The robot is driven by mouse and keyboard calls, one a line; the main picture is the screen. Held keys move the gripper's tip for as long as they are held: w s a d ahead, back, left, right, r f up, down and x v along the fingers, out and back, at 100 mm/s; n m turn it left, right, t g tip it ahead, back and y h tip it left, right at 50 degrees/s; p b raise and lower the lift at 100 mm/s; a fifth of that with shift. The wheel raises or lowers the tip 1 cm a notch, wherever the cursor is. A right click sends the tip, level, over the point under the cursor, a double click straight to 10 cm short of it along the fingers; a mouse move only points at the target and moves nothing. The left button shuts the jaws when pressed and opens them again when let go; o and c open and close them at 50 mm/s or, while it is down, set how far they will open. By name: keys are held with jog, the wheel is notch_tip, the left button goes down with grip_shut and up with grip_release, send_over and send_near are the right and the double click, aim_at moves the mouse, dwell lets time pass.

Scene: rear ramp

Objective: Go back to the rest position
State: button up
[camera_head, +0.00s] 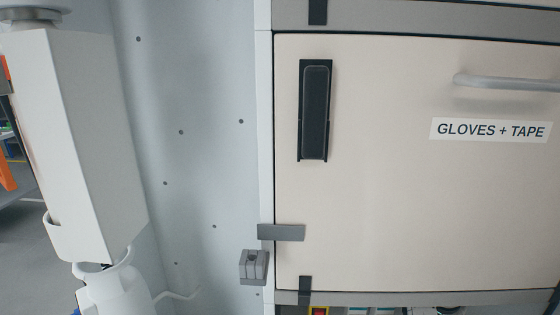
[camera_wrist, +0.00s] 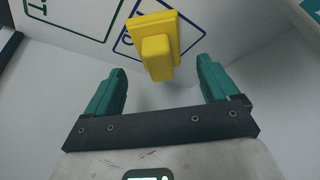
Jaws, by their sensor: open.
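In the wrist view my gripper (camera_wrist: 162,67) shows two green fingers spread wide apart, with nothing between their pads. A yellow block on a flat yellow plate (camera_wrist: 156,55) is in front of the fingertips, roughly centred between them. A gap shows on both sides of it, and neither finger appears to touch it. How far off it is I cannot tell. My gripper does not show in the head view.
A beige cabinet door (camera_head: 380,210) labelled GLOVES + TAPE fills the right of the head view. It has a grey bar handle (camera_head: 505,83) and a black upright handle (camera_head: 315,110). A grey bracket (camera_head: 254,266) is beside its lower left corner. Bare floor (camera_head: 30,240) shows at far left.

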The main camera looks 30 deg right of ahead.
jog(key=x, duration=0.4)
jog(key=shift+r, duration=0.4)
